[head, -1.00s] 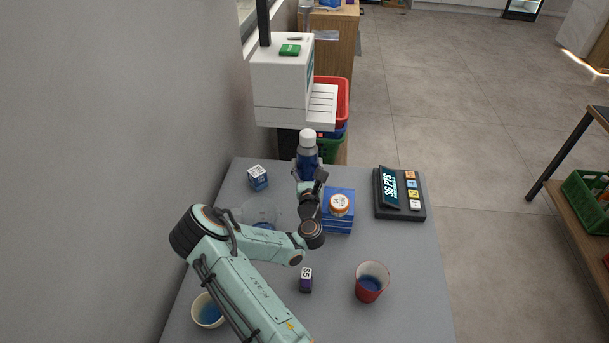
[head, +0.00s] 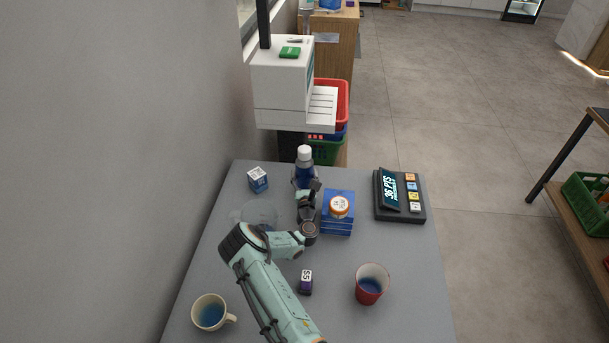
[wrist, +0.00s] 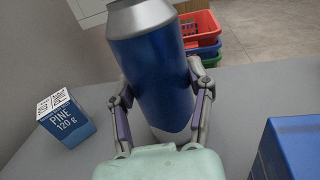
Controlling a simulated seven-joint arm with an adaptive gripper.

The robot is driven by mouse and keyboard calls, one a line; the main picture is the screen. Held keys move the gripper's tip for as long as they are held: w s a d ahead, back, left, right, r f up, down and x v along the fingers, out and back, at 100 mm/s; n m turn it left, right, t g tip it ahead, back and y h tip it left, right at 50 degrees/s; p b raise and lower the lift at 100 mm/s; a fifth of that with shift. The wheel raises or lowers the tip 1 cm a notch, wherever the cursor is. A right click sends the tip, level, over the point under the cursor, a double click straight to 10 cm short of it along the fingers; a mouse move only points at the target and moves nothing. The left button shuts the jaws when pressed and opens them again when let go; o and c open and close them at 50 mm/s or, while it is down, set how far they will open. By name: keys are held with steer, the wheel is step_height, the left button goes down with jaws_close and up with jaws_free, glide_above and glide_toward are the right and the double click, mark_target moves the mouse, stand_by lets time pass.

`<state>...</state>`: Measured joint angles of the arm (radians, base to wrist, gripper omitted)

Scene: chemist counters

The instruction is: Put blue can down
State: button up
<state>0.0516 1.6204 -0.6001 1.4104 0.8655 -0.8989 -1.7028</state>
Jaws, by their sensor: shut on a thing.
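In the wrist view the blue can (wrist: 153,72) fills the middle, between the two fingers. My gripper (wrist: 160,108) is shut on it, one finger on each side. In the head view my gripper (head: 305,186) is partly hidden by my own arm. The can's lower end is close to the counter (head: 330,262); I cannot tell whether it touches.
A small pine box (head: 258,178) stands left.

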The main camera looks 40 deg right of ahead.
mark_target(305, 164)
steer(key=o, duration=1.2)
steer(key=shift+f, duration=0.1)
steer(key=shift+o, duration=0.2)
steer(key=shift+r, duration=0.2)
steer(key=v, duration=0.2)
steer(key=shift+s+a+f, duration=0.1)
steer(key=shift+s+a, duration=0.05)
steer(key=shift+s, duration=0.1)
step_height(305, 164, up, 6)
steer(key=shift+s+a, duration=0.15)
steer(key=shift+r, duration=0.55)
